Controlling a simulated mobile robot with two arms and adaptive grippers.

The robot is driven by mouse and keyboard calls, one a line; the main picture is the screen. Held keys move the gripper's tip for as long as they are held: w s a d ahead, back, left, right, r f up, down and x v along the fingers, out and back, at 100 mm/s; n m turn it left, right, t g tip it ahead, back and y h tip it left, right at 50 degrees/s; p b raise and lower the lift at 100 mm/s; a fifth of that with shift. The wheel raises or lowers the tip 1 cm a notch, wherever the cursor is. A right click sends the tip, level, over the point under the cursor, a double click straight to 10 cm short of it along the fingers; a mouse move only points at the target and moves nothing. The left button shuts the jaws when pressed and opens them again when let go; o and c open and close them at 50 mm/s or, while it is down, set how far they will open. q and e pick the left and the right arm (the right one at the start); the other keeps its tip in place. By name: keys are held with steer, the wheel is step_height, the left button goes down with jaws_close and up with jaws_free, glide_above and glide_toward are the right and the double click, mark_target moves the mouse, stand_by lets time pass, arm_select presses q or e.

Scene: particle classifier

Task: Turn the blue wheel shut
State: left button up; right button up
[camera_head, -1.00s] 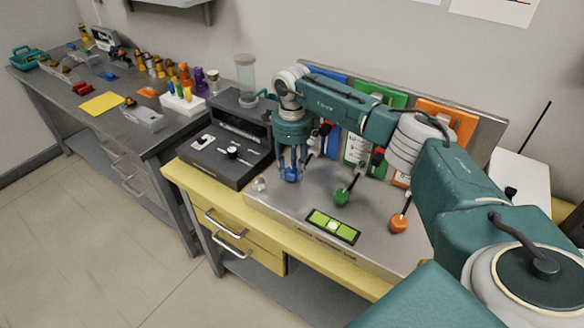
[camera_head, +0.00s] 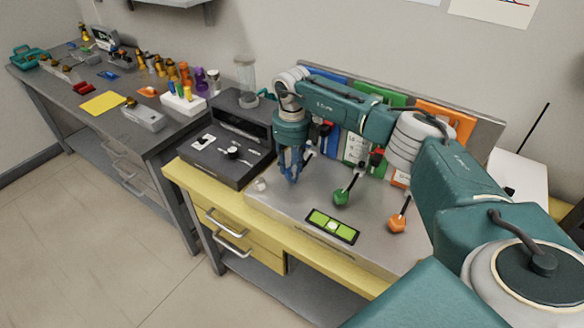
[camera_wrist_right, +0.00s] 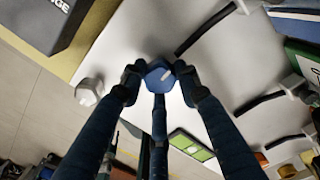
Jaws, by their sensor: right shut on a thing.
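The blue wheel (camera_wrist_right: 160,76) is a small faceted knob with a white mark on its top, seen in the right wrist view. My right gripper (camera_wrist_right: 158,80) points down at it, and its three dark fingers are closed around the wheel's sides. In the head view my right gripper (camera_head: 290,178) stands over the left part of the metal plate (camera_head: 285,205), and its fingers mostly hide the wheel. My left gripper is not in view.
A green knob (camera_head: 341,198) and an orange knob (camera_head: 397,226) on dark stems stand to the right. A green level (camera_head: 333,226) lies in front. A white knob (camera_head: 260,185) is just left of my gripper, near a dark box (camera_head: 225,165).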

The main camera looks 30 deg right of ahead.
steer(key=shift+r, duration=0.1)
stand_by(0.5)
steer(key=o, duration=1.1)
steer(key=shift+o, duration=0.2)
step_height(320, 180, up, 12)
